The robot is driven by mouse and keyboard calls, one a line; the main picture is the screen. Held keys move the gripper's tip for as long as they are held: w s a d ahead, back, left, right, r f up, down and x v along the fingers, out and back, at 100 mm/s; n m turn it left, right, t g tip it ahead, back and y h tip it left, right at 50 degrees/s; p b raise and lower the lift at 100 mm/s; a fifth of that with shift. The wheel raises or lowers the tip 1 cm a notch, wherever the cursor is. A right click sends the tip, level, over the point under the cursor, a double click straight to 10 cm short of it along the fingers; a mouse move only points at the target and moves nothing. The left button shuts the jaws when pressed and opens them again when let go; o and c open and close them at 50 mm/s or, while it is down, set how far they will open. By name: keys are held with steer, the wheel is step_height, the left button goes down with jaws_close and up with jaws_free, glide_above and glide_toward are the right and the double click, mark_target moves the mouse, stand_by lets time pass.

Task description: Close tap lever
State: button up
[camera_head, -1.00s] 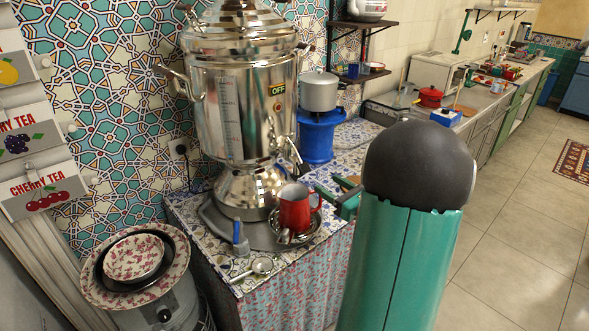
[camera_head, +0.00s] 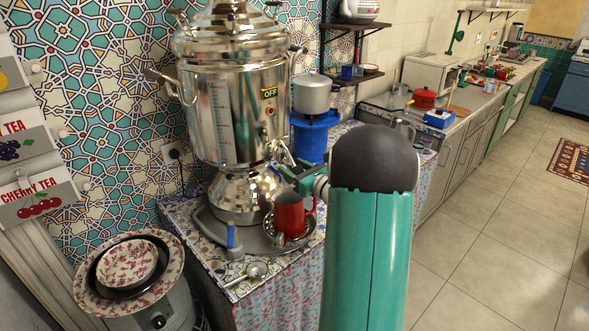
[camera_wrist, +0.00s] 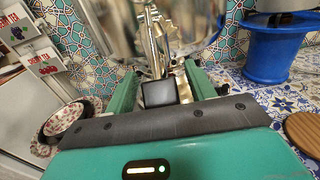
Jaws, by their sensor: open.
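The silver samovar (camera_head: 235,120) stands on the tiled counter with an "OFF" label on its front. Its tap (camera_head: 280,155) is at the lower right of the body, partly hidden by my gripper. The metal tap and lever (camera_wrist: 153,30) also show in the wrist view, ahead of my fingers. My gripper (camera_head: 288,170) is open, with its green fingers close to the tap. In the wrist view my gripper (camera_wrist: 160,70) has the tap lined up between its fingers; I cannot tell whether they touch it. The red mug (camera_head: 290,213) sits below the tap.
The mug stands on a metal dish (camera_head: 287,241) close under my gripper. A blue burner (camera_head: 311,137) with a grey pot (camera_head: 311,95) stands behind. A blue-handled brush (camera_head: 231,239) and a metal strainer (camera_head: 257,270) are in front. Patterned bowls (camera_head: 128,262) sit at lower left.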

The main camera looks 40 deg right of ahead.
mark_target(294, 163)
jaws_close()
steer(key=shift+s+r, duration=0.1)
stand_by(0.3)
steer(key=g, duration=0.1)
steer(key=s+r+g, duration=0.1)
steer(key=r+g, duration=0.1)
steer(key=shift+s+r+g, duration=0.15)
steer(key=shift+s+g, duration=0.1)
steer(key=shift+g, duration=0.15)
steer(key=r+g, duration=0.2)
steer(key=g, duration=0.1)
steer(key=shift+s, duration=0.3)
steer(key=shift+s+r, duration=0.1)
steer(key=shift+d+r, duration=0.1)
steer(key=shift+r, duration=0.85)
